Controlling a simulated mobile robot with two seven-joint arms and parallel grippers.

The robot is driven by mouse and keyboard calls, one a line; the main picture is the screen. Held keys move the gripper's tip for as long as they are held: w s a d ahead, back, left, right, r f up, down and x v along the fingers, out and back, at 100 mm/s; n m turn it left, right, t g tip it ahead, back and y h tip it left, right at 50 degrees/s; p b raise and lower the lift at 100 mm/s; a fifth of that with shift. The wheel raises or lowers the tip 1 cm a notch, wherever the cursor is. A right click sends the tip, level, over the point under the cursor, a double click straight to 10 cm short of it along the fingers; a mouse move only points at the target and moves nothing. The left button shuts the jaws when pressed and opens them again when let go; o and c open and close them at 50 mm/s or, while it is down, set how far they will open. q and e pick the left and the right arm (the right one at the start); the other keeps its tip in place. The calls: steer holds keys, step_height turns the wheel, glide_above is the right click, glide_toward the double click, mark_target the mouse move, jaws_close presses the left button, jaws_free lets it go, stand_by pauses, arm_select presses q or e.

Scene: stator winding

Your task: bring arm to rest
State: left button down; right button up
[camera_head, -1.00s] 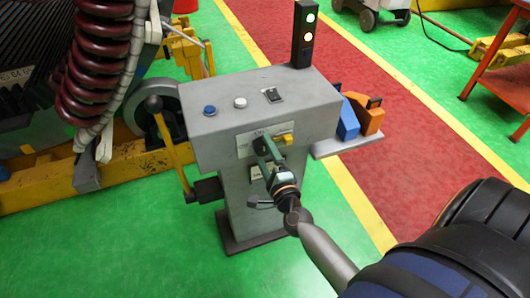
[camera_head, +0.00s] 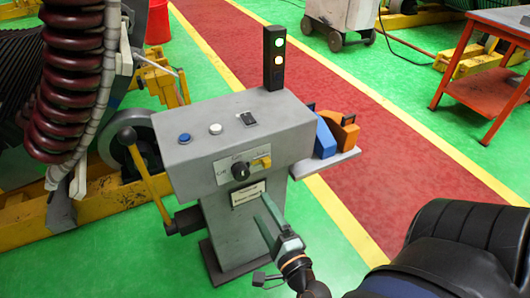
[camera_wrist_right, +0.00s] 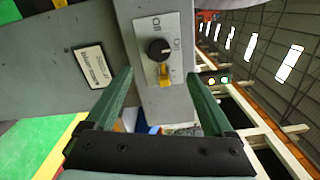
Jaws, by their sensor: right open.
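My right gripper (camera_head: 268,222) is in front of the grey control pedestal, below its front panel. Its two green fingers are spread apart and empty; they also show in the right wrist view (camera_wrist_right: 160,95). The black rotary knob (camera_head: 240,171) on the panel is uncovered, and the gripper is apart from it. The knob shows beyond the fingers in the right wrist view (camera_wrist_right: 159,49), with a yellow lever (camera_wrist_right: 165,75) beside it. My left gripper is not in the head view.
The grey pedestal (camera_head: 225,220) carries blue and white buttons, a lamp tower (camera_head: 274,58) and a side shelf with blue and orange bins (camera_head: 342,136). A yellow-handled lever (camera_head: 148,178) is at its left. Green floor is open between.

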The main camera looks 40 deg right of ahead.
steer(key=shift+s, duration=0.1)
stand_by(0.5)
steer(key=a+n+g+y+p, duration=0.2)
steer(key=a+n+y+p, duration=0.5)
steer(key=n, duration=0.5)
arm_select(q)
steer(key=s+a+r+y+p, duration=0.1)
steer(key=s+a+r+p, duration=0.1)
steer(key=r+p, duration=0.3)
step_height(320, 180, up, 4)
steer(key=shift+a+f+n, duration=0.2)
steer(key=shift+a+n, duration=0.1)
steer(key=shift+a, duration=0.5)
arm_select(e)
steer(key=s+a+f+n+g, duration=0.3)
steer(key=s+n+g, duration=0.3)
steer(key=n, duration=0.7)
steer(key=shift+s+f, duration=0.65)
steer(key=shift+f, duration=0.15)
